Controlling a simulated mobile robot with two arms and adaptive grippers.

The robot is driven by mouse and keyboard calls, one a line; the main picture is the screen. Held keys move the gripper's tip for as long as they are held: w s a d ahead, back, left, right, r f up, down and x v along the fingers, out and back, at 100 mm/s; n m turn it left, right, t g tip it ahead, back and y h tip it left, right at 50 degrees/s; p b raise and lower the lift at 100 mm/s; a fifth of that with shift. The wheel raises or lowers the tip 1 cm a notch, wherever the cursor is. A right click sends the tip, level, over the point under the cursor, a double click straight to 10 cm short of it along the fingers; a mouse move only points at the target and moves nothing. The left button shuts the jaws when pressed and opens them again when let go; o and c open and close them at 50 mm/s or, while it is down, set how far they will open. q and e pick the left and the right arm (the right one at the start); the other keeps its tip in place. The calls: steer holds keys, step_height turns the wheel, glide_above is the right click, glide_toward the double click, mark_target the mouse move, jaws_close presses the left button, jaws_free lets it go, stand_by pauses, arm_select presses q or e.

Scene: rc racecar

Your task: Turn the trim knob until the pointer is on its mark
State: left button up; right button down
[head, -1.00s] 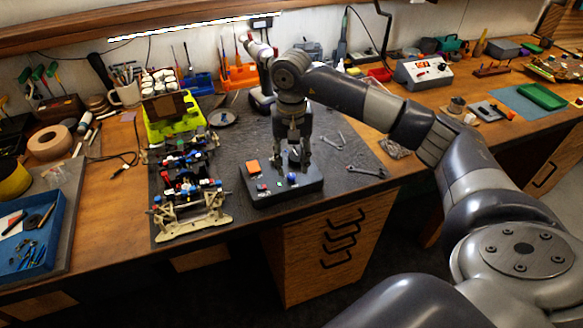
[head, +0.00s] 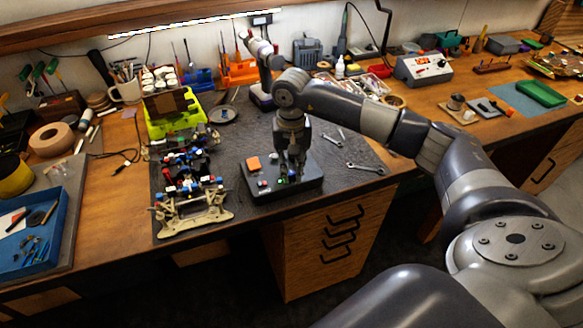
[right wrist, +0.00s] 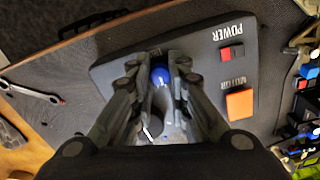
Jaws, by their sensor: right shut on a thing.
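The dark control box (head: 262,190) lies on the mat near the bench's front edge. It also shows in the right wrist view (right wrist: 120,75), with POWER and MOTOR lettering. Its blue knob (right wrist: 160,75) sits between the fingertips of my right gripper (right wrist: 163,68), which is shut on it from above. In the head view my right gripper (head: 291,174) covers most of that part of the box. A dark round part with a white line (right wrist: 151,128) shows between the fingers over a pale area. I cannot read a pointer or mark. My left gripper is out of view.
An orange square button (right wrist: 240,104) and a red switch (right wrist: 231,53) are on the box. The car chassis (head: 190,210) stands left of it. Wrenches (head: 364,168) lie to the right. The mat right of the box is mostly clear.

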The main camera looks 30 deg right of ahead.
steer(key=shift+f+m+b, duration=0.15)
steer(key=shift+m+b, duration=0.6)
steer(key=shift+m, duration=0.05)
steer(key=shift+m+b, duration=0.8)
steer(key=shift+m, duration=0.4)
steer(key=m+b, duration=0.1)
steer(key=m, duration=0.2)
steer(key=shift+b, duration=0.3)
steer(key=shift+m+b, duration=0.35)
steer(key=shift+m, duration=0.85)
steer(key=c, duration=1.5)
jaws_free()
